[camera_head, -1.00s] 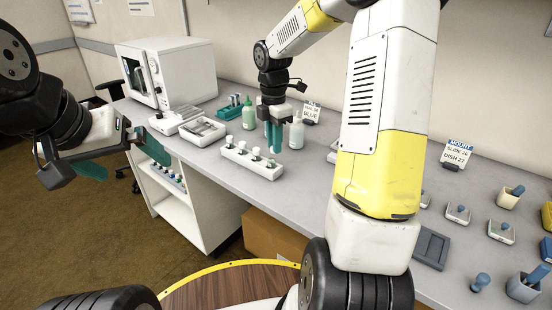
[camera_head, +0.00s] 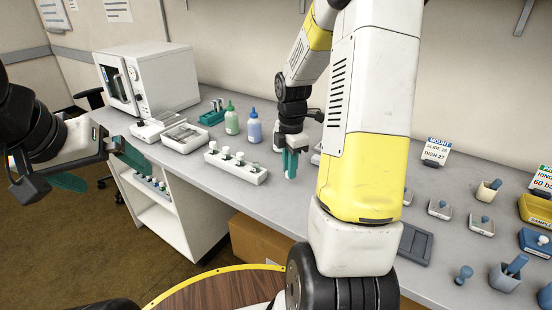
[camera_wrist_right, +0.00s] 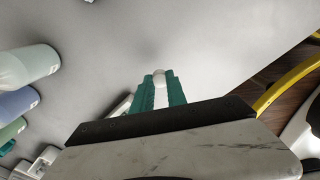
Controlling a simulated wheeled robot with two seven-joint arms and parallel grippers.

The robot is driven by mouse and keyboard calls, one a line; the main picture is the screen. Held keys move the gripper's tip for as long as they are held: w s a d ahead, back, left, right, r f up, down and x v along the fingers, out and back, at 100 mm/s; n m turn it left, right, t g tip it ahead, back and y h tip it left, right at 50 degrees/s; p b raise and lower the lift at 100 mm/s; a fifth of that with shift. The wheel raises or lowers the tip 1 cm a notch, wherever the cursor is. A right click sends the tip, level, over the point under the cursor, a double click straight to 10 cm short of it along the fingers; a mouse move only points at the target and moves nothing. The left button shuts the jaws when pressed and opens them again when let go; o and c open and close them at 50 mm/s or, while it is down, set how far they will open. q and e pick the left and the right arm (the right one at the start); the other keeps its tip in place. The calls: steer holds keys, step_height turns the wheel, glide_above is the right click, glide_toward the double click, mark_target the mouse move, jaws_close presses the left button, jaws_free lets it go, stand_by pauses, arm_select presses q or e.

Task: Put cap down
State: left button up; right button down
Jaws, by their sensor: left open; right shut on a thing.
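My right gripper (camera_head: 290,164) is to the right of the white vial rack (camera_head: 236,168), with its green fingers pointing down over the grey bench. In the right wrist view the fingers (camera_wrist_right: 160,90) are shut on a small white thing, likely the cap (camera_wrist_right: 160,76). It is mostly hidden by the fingers, and I cannot tell whether it touches the bench. The rack holds several white-topped vials. My left gripper (camera_head: 99,169) is open and empty, out over the floor left of the bench.
A green bottle (camera_head: 232,120) and a blue bottle (camera_head: 254,127) stand behind the rack. A pale bottle (camera_wrist_right: 28,65) shows in the right wrist view. A white instrument (camera_head: 150,75) stands at the back left. Grey tray (camera_head: 414,244) and small dishes lie at right.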

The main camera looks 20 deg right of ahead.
steer(key=w, duration=0.1)
steer(key=w+d, duration=0.1)
steer(key=w, duration=0.1)
steer(key=w+d, duration=0.1)
steer(key=shift+w+d+f, duration=0.15)
steer(key=shift+w+f, duration=0.15)
steer(key=shift+f, duration=1.7)
steer(key=shift+f, duration=0.15)
steer(key=c, duration=1.3)
jaws_free()
steer(key=shift+c, duration=0.2)
